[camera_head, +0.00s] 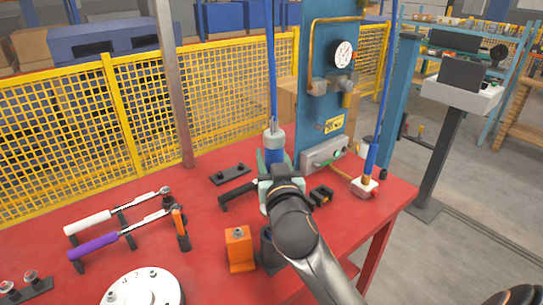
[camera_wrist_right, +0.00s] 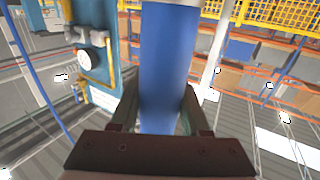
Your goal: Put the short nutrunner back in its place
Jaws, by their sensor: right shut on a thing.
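A blue nutrunner with a grey top (camera_head: 274,142) hangs upright from a blue line over the red table. My right gripper (camera_head: 276,172) is shut on it. In the right wrist view its blue body (camera_wrist_right: 165,65) stands between the two fingers of my right gripper (camera_wrist_right: 160,105). The nutrunner's lower end is hidden behind my gripper and arm in the head view. A second blue tool (camera_head: 371,158) on its own line stands on a pale block (camera_head: 364,187) at the table's right. My left gripper is not in view. I cannot tell which spot is the nutrunner's place.
A black bracket (camera_head: 238,193), a black-and-yellow block (camera_head: 321,195) and an orange block (camera_head: 239,250) stand near my right gripper. A gauge panel (camera_head: 330,100) rises behind. White- and purple-handled wrenches (camera_head: 93,245) and a white flange (camera_head: 145,288) lie left.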

